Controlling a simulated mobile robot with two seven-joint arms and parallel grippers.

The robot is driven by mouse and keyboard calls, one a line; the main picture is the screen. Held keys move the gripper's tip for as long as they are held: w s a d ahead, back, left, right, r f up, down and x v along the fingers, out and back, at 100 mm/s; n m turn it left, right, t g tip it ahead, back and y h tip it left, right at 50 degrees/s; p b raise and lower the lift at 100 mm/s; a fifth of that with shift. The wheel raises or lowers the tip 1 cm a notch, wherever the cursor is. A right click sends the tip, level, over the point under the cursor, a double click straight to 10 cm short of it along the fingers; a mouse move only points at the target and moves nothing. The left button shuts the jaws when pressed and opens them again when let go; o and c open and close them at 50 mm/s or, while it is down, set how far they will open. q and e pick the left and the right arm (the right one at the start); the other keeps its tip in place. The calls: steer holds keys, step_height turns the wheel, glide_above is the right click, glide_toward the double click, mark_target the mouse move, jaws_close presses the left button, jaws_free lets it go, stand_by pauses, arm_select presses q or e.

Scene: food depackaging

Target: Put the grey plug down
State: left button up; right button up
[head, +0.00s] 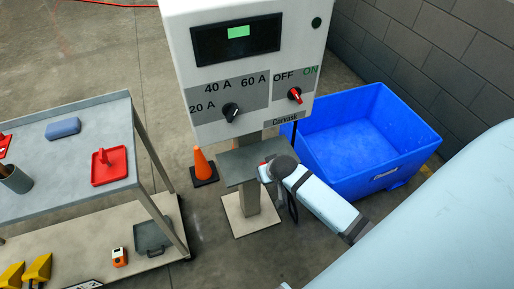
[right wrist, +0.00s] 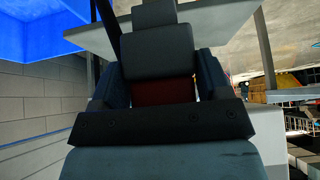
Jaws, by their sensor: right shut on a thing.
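The grey plug (right wrist: 155,58) is between the fingers of my right gripper (right wrist: 158,92) in the right wrist view. It is a dark grey block with a dark red part at its near end. My right gripper (head: 265,173) is shut on it, at the right side of the small grey shelf (head: 240,160) under the charger box. In the head view my wrist hides most of the plug. I cannot tell whether the plug touches the shelf. A dark cable (right wrist: 106,25) shows beside the plug. My left gripper is not in view.
The charger box (head: 240,60) with a black dial (head: 231,112) and a red switch (head: 295,95) stands above the shelf. A blue bin (head: 360,140) is behind right, an orange cone (head: 203,165) is left of the post, and a grey cart (head: 70,190) stands at left.

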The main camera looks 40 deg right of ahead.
steer(key=w, duration=0.2)
steer(key=w+d, duration=0.1)
steer(key=w, duration=0.5)
steer(key=shift+d+r, duration=0.1)
steer(key=shift+d, duration=0.3)
steer(key=w, duration=0.3)
steer(key=shift+w+d+f, duration=0.1)
steer(key=shift+d+f, duration=0.2)
steer(key=shift+d, duration=0.1)
steer(key=shift+f, duration=0.55)
steer(key=shift+f, duration=0.1)
steer(key=o, duration=1.3)
